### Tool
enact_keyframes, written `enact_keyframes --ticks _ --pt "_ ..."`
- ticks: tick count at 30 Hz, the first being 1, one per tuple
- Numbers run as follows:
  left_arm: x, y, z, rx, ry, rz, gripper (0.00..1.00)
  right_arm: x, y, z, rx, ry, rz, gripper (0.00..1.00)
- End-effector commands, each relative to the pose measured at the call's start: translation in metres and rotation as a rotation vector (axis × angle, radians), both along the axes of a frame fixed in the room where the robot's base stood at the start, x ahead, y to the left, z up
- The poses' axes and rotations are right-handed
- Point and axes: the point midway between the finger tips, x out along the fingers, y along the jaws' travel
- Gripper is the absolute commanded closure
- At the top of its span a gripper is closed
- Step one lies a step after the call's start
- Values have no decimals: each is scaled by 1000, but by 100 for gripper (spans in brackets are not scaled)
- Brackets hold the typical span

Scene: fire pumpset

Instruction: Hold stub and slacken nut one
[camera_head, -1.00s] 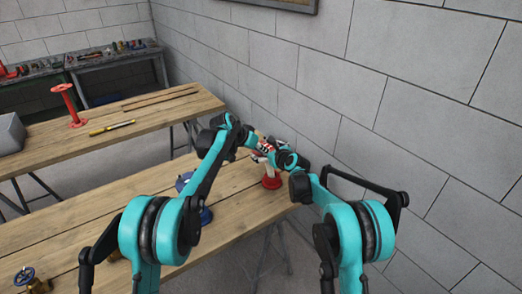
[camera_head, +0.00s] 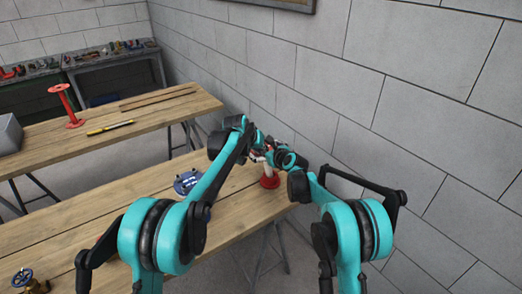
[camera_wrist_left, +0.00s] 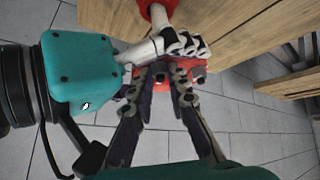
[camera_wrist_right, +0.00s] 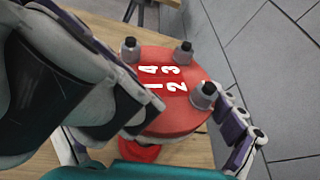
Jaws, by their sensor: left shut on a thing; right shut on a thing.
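The stub is a white pipe with a red flange at each end. Its red foot (camera_head: 269,182) rests on the far right of the bench in the head view. The top flange (camera_wrist_right: 190,105) carries white numerals 1 to 4 and shows three grey nuts (camera_wrist_right: 203,95) in the right wrist view. Nut one is hidden behind my left gripper there. My left gripper (camera_wrist_left: 160,72) is shut at the top flange, its fingertips over the nut beside numeral 1. My right gripper (camera_wrist_left: 165,45) is shut around the white pipe just under the top flange; its contact is partly hidden.
A blue flanged part (camera_head: 190,182) lies on the wooden bench (camera_head: 110,235) left of the stub. A valve with a blue handwheel (camera_head: 26,276) is at the near left. The block wall (camera_head: 400,100) stands close on the right. A second bench (camera_head: 60,148) is behind.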

Motion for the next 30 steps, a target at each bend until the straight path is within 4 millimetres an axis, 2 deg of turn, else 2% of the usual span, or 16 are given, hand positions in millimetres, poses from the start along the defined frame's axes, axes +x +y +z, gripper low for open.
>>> enact_keyframes --ticks 3,4,5,13,17,30 --pt "0 -1 0 -1 1 -1 100 0 1 0 1 2 1 65" --pt "0 -1 0 -1 1 -1 76 0 1 0 1 2 1 65" --pt "0 -1 0 -1 1 -1 75 0 1 0 1 2 1 65" --pt "0 0 1 0 0 -1 75 0 1 0 1 1 1 65" --pt "-6 3 8 0 0 -1 75 0 1 0 1 1 1 65" --pt "-57 27 75 -1 1 -1 75 0 1 0 1 1 1 65"
